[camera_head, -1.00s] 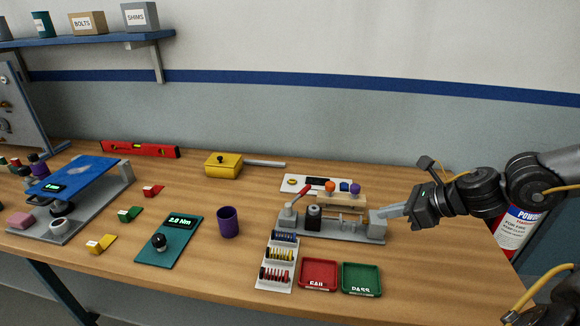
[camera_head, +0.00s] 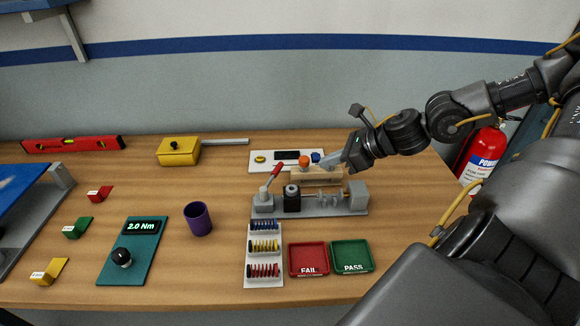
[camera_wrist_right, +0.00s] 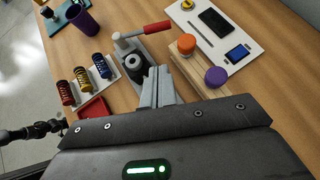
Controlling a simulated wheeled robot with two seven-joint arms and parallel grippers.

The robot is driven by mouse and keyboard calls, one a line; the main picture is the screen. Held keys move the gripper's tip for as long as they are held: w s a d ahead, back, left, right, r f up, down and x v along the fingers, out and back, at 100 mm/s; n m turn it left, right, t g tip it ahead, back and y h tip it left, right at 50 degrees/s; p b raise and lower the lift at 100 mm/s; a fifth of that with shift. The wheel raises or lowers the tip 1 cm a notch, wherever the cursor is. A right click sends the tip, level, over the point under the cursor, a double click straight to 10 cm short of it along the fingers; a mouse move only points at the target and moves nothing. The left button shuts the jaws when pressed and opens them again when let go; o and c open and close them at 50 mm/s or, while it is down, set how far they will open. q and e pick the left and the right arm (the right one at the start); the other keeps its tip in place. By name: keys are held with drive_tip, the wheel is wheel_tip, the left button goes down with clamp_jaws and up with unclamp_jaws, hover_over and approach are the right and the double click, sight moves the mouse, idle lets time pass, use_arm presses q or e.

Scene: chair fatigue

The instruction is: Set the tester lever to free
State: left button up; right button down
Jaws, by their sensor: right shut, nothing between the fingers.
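The tester (camera_head: 322,206) is a grey base on the bench with a dark cylinder and a grey end block. Its lever (camera_head: 275,174) has a red handle and leans up to the right from the left end. The lever also shows in the right wrist view (camera_wrist_right: 157,28), beyond my fingertips. My right gripper (camera_head: 326,164) is shut and empty, above the wooden rack behind the tester. In the right wrist view its fingers (camera_wrist_right: 157,84) point toward the lever, apart from it. My left gripper is out of view.
The wooden rack (camera_head: 312,174) holds orange and blue-purple knobs near my fingers. A spring rack (camera_head: 250,256), a red FAIL tray (camera_head: 294,262) and a green PASS tray (camera_head: 368,257) stand in front. A purple cup (camera_head: 199,219) is left, with some clear bench around it.

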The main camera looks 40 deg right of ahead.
sight(273, 176)
drive_tip(key=p+x, duration=0.2)
drive_tip(key=x, duration=0.6)
drive_tip(key=shift+w+a, duration=0.1)
drive_tip(key=shift+w+a+p, duration=0.3)
drive_tip(key=shift+w+p, duration=0.25)
drive_tip(key=shift+w, duration=0.15)
drive_tip(key=shift+w+a+f+p, duration=0.1)
drive_tip(key=shift+w+a+p, duration=0.05)
drive_tip(key=shift+w+p, duration=0.15)
drive_tip(key=shift+w+a+f+p, duration=0.15)
drive_tip(key=shift+w, duration=0.15)
drive_tip(key=shift+w+a+f, duration=0.25)
drive_tip(key=shift+w, duration=0.15)
